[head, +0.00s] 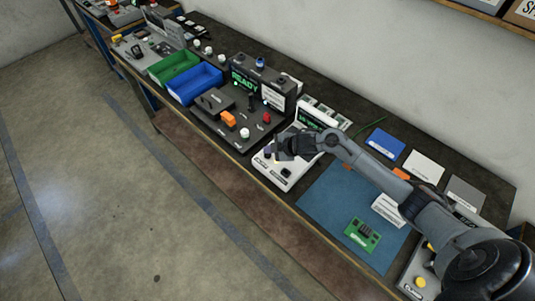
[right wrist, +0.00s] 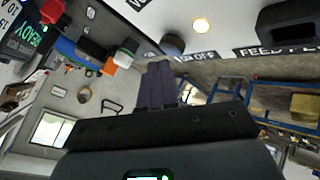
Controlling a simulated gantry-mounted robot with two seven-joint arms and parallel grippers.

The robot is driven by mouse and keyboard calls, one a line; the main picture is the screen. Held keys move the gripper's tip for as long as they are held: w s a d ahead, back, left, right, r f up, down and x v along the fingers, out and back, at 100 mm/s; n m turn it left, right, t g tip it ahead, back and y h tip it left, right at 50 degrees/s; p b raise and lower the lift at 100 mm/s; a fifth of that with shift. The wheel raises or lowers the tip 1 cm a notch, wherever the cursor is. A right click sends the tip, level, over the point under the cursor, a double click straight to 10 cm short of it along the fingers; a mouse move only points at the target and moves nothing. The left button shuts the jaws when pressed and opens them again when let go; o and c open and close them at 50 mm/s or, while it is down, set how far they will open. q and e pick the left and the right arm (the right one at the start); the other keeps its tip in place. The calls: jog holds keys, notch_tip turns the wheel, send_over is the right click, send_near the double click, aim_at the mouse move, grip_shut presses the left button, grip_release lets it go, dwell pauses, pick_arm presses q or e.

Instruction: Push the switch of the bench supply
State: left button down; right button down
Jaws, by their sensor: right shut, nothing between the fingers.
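The bench supply appears to be the white unit (head: 287,180) near the bench's front edge, with a green-lit display (head: 310,119) behind it. My right gripper (head: 278,158) is over its panel, with the fingers shut and empty. In the right wrist view the white panel (right wrist: 235,22) fills the top, with an ON/OFF label (right wrist: 196,57), a round dark knob (right wrist: 172,43) and a lit lamp (right wrist: 201,26). The shut fingertips (right wrist: 160,68) are close to the knob and label; I cannot tell whether they touch. My left gripper is not in view.
A dark control box with an orange switch (head: 228,118) stands left of the unit. Blue (head: 194,87) and green (head: 173,68) bins are farther left. A blue mat (head: 335,215) with a green circuit board (head: 362,234) lies to the right, under my right arm.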

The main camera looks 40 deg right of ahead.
aim_at(270, 156)
jog(key=shift+f, duration=0.2)
jog(key=shift+f, duration=0.4)
dwell(0.4)
jog(key=shift+r+p, duration=0.6)
jog(key=shift+r, duration=0.1)
notch_tip(270, 156, up, 6)
jog(key=p, duration=0.6)
